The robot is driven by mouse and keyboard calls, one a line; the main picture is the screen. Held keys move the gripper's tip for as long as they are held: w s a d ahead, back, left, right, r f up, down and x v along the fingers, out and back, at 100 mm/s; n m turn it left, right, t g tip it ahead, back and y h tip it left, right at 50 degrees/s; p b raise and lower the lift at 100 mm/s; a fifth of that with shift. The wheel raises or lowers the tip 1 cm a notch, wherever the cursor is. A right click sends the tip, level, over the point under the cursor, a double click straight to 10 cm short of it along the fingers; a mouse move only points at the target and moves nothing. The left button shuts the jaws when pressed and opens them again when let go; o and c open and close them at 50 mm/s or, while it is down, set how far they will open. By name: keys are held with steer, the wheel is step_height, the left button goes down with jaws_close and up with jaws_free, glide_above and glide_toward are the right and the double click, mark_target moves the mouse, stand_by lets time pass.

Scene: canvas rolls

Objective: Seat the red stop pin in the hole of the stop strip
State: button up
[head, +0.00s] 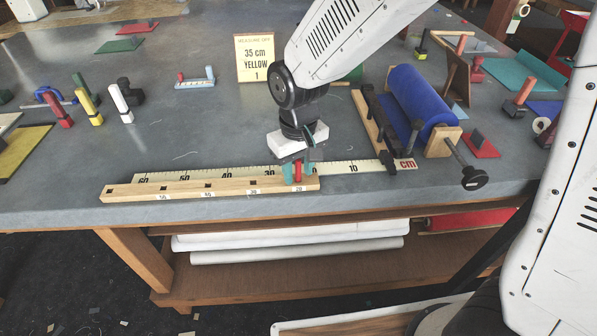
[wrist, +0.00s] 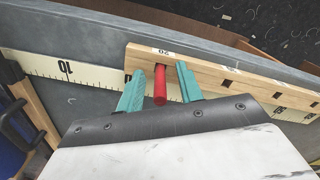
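The red stop pin (wrist: 160,88) stands between my gripper's teal fingers in the wrist view, its far end meeting the stop strip by the 20 label; how deep it sits is not clear. The pin also shows in the head view (head: 298,172). The wooden stop strip (head: 225,187) lies along the table's front edge, with square holes labelled 50, 40, 30 and 20. My gripper (wrist: 161,72) is open around the pin, with a gap visible on both sides. It is low over the strip's right end.
A ruler (head: 345,168) runs behind the strip. A blue canvas roll (head: 418,97) on a wooden stand is right of my gripper. A card (head: 255,58) reads 35 cm YELLOW 1.

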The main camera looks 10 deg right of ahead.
jaws_close()
steer(key=shift+r, duration=0.1)
